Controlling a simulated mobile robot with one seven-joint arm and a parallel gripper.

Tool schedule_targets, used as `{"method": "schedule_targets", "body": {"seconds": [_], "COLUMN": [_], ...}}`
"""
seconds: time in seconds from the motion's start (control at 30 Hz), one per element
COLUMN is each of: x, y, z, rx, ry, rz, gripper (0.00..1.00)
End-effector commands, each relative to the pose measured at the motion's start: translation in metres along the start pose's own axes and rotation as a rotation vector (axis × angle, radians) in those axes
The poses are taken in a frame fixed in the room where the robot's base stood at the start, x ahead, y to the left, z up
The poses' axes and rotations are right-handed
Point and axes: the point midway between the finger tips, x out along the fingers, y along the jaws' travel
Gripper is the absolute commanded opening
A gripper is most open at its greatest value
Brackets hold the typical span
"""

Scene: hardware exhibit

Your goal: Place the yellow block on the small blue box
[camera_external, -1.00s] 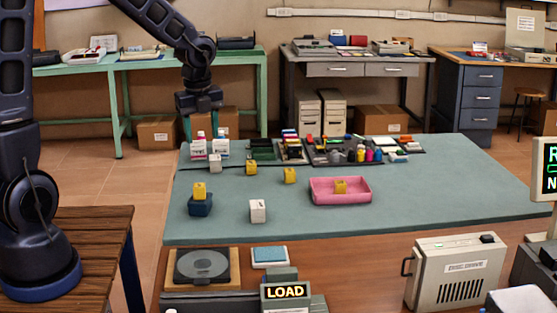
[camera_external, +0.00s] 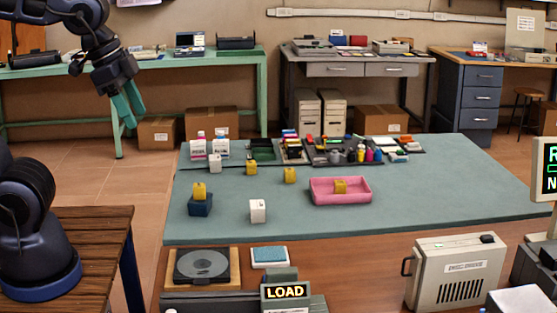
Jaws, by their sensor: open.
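A small blue box (camera_external: 200,207) stands at the left of the green mat. A yellow block (camera_external: 199,190) rests upright on top of it. More yellow blocks stand on the mat behind, one near the middle left (camera_external: 251,167) and one further right (camera_external: 290,175). Another yellow block (camera_external: 340,187) sits in the pink tray (camera_external: 320,196). My gripper (camera_external: 129,112) is open and empty, with teal fingers pointing down. It is in the air to the left of the mat, well away from the blue box and the blocks.
White blocks stand on the mat, one in front (camera_external: 258,211) and one further back (camera_external: 215,163). Two white bottles (camera_external: 198,146) and dark trays of small items (camera_external: 340,152) line the mat's back edge. A grey case (camera_external: 455,272) stands at front right. The mat's right side is clear.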

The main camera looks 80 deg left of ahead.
Motion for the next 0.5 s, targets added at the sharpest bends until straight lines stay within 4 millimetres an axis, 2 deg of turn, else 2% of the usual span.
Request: {"method": "schedule_targets", "body": {"seconds": [0.03, 0.2, 0.5], "x": [-0.005, -0.012, -0.013], "y": [0.007, 0.018, 0.020], "z": [0.006, 0.018, 0.020], "rx": [-0.031, -0.120, -0.139], "ry": [0.017, 0.037, 0.039], "rz": [0.013, 0.043, 0.049], "gripper": [0.52, 0.52, 0.52]}}
